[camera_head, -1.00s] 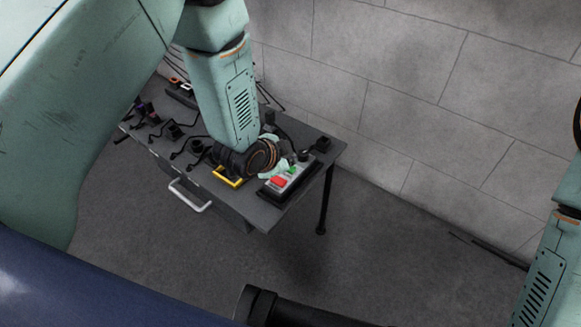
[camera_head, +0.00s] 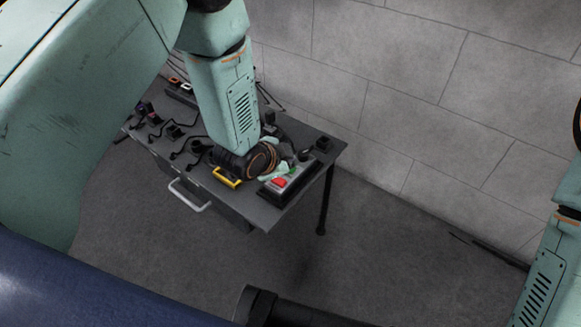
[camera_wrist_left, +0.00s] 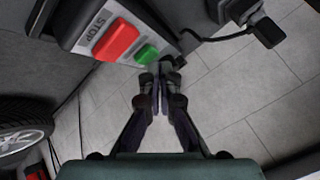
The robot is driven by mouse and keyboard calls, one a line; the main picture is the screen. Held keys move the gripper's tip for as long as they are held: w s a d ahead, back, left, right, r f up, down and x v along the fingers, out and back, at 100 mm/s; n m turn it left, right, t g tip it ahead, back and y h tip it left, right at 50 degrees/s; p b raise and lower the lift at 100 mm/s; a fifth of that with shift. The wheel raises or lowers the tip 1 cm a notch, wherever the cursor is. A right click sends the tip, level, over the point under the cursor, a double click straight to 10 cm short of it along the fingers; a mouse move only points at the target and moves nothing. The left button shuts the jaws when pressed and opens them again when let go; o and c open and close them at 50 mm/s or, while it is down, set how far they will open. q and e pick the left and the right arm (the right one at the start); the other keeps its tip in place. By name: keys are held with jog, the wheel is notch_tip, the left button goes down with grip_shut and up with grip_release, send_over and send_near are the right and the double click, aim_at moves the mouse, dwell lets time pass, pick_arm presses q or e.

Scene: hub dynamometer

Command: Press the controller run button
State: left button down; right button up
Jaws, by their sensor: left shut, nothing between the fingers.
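The controller (camera_head: 290,187) is a grey box with a dark base at the table's near right corner. Its red stop button (camera_head: 279,183) shows in the head view, while the green button is mostly hidden behind my gripper there. In the left wrist view, the red button (camera_wrist_left: 117,40) is marked STOP and the green button (camera_wrist_left: 147,53) lies to its right. My left gripper (camera_wrist_left: 161,76) is shut and empty, its fingertips close beside the green button in that view; I cannot tell whether they touch it. My right gripper is out of view.
The grey table (camera_head: 262,212) carries several cables and small dark parts to the left, and a yellow handle (camera_head: 227,178) beside the controller. A black box with a cable (camera_wrist_left: 262,27) shows in the wrist view. A block wall (camera_head: 420,100) stands behind.

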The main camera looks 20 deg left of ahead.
pick_arm(q)
jog(key=shift+f, duration=0.5)
dwell(0.5)
jog(key=shift+r, duration=0.1)
jog(key=shift+r+p, duration=0.65)
jog(key=shift+r, duration=0.2)
notch_tip(320, 180, up, 5)
jog(key=p, duration=0.4)
jog(key=shift+p, duration=0.35)
dwell(0.6)
